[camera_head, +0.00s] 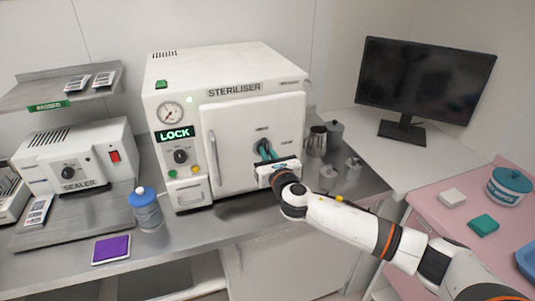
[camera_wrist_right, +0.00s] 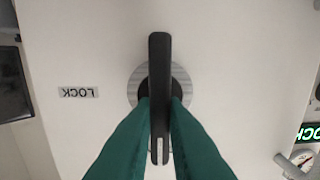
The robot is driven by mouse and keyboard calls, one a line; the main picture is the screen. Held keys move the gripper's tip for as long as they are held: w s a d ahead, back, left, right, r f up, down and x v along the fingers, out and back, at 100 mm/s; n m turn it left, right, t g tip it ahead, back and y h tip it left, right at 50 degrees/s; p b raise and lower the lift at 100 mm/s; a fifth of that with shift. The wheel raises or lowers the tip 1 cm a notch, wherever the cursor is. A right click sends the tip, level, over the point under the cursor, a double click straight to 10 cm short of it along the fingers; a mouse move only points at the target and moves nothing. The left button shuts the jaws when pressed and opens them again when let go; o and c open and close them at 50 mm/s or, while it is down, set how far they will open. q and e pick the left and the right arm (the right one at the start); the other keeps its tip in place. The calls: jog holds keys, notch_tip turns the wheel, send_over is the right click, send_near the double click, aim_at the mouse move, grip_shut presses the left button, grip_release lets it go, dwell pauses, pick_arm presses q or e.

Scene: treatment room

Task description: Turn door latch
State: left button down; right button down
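The steriliser (camera_head: 225,125) stands on the steel counter with its white door (camera_head: 232,150) closed. A small display (camera_head: 175,134) on its front reads LOCK in green. The door latch (camera_wrist_right: 159,60) is a black bar on a round grey plate, standing upright in the right wrist view. My right gripper (camera_head: 265,150) has green fingers at the door. In the right wrist view its fingers (camera_wrist_right: 159,110) lie on both sides of the bar, close against it. In the head view the gripper mostly hides the latch. My left gripper is not in view.
A vertical door handle (camera_head: 215,158) is left of the latch. Metal cups (camera_head: 317,141) stand right of the steriliser. A blue-lidded jar (camera_head: 146,210) and a purple pad (camera_head: 111,249) are at the counter's front left. A LOCK label (camera_wrist_right: 78,92) is on the door.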

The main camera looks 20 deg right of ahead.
jog(key=shift+m, duration=0.3)
jog(key=m, duration=0.3)
jog(key=shift+d+f+m+b, duration=0.1)
jog(key=shift+d+m+b, duration=0.05)
jog(key=shift+m+b, duration=0.2)
jog(key=m, duration=0.9)
jog(key=m+b, duration=0.1)
jog(key=m, duration=0.3)
jog(key=shift+d+f+m, duration=0.25)
jog(key=shift+f, duration=0.05)
jog(key=c, duration=1.5)
grip_release()
jog(key=shift+o, duration=0.2)
